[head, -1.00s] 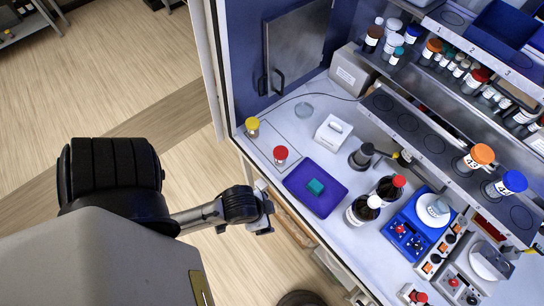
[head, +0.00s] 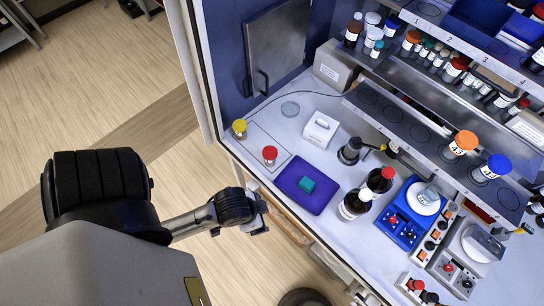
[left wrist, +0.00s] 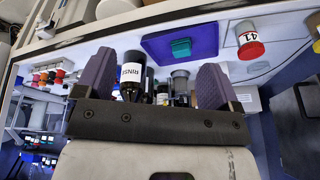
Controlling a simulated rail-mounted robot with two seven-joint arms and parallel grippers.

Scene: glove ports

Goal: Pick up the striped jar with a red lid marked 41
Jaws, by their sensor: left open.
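The jar with a red lid (head: 270,154) stands upright near the left front of the bench, inside a thin outlined area. It also shows in the left wrist view (left wrist: 247,40), at the upper right, with 41 on its white label; stripes are too small to make out. My left gripper (head: 259,220) is in front of the bench edge, apart from the jar. In the left wrist view its fingers (left wrist: 160,82) are spread with nothing between them, and the jar lies to the right of them. My right gripper is not in view.
A yellow-lidded jar (head: 239,127) stands left of the red-lidded one. A purple tray (head: 298,205) with a teal block (head: 307,184) lies right of it. Dark bottles (head: 352,205) stand farther right. A cabinet side panel (head: 197,80) edges the bench at left.

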